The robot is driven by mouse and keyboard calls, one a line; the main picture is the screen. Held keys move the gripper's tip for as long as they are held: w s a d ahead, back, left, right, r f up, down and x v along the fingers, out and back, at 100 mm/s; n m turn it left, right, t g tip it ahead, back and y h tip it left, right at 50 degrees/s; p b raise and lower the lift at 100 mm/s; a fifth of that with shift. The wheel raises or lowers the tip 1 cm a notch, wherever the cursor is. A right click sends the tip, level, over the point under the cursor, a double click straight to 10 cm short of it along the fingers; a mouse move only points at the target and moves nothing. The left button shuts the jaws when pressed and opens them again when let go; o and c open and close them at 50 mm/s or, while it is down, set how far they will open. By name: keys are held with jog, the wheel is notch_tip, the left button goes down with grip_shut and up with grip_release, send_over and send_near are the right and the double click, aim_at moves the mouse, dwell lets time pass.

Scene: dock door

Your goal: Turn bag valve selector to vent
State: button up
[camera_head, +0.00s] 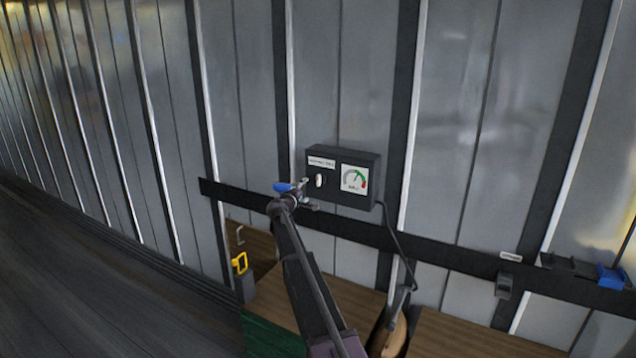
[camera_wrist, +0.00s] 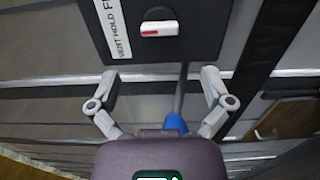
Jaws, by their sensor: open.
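The bag valve selector is a small white oblong knob (camera_wrist: 160,28) on a dark control box (camera_wrist: 225,25). In the wrist view its long side lies across the picture, with a red mark at its left, toward the label strip (camera_wrist: 113,28) reading "VENT HOLD F…", about level with HOLD. In the head view the knob (camera_head: 319,181) stands upright below the label, left of a gauge (camera_head: 355,180). My gripper (camera_wrist: 160,77) is open and empty, its two fingertips apart and short of the knob. In the head view my gripper (camera_head: 299,193) is just left of the box.
A blue handle-like part (camera_wrist: 175,124) shows behind my gripper. A dark rail (camera_head: 440,249) runs along the ribbed metal wall below the box. A cable hangs from the box toward a hose nozzle (camera_head: 398,304). Wooden crates (camera_head: 345,304) stand below.

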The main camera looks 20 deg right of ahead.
aim_at(318, 181)
jog(key=x, duration=0.9)
jog(key=shift+w+d, duration=0.25)
jog(key=shift+d, duration=0.1)
jog(key=c, duration=1.1)
